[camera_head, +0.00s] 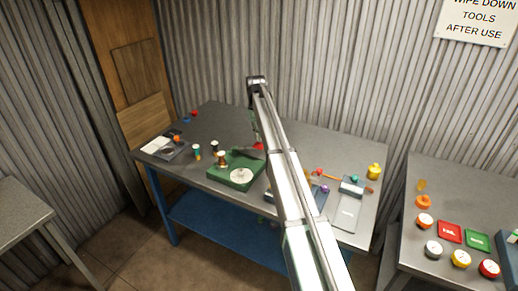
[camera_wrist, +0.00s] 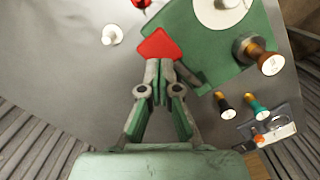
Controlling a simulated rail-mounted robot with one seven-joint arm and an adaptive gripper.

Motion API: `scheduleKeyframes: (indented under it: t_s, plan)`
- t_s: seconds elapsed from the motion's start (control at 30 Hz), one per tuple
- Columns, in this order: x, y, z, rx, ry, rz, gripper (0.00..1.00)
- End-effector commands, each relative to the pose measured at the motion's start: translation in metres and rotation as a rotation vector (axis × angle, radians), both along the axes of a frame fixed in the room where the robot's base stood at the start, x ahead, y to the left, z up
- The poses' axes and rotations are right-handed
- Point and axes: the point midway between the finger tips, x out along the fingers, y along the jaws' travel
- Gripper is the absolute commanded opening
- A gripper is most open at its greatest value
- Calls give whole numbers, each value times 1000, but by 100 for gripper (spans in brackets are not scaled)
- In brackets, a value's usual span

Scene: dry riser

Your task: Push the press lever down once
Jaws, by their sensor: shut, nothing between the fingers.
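A green press (camera_head: 235,172) with a round white plate stands on the middle table. In the wrist view, the green base (camera_wrist: 226,54) and part of the white disc (camera_wrist: 222,12) show at the upper right. The red end of the press lever (camera_wrist: 158,44) lies just ahead of my fingertips; it also shows as a small red patch in the head view (camera_head: 259,146). A grey bar (camera_wrist: 188,76) runs beside it. My gripper (camera_wrist: 159,66) is shut and empty, with its tips at or very near the red end. I cannot tell whether they touch.
Small spools and stampers (camera_wrist: 258,55) stand beside the press. A grey tray (camera_head: 347,212), a yellow pot (camera_head: 374,171) and small coloured pieces lie to the right. The right-hand table (camera_head: 440,180) holds red and green trays and several round dials. Corrugated wall stands behind.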

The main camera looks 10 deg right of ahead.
Motion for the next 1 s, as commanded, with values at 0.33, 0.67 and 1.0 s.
scheduleKeyframes:
  t_s: [0.33,0.67,1.0]
  plan:
    - [-1,0,-16,0,0,0,0]
    - [-2,0,-18,0,0,0,0]
    - [-2,0,-51,0,0,0,0]
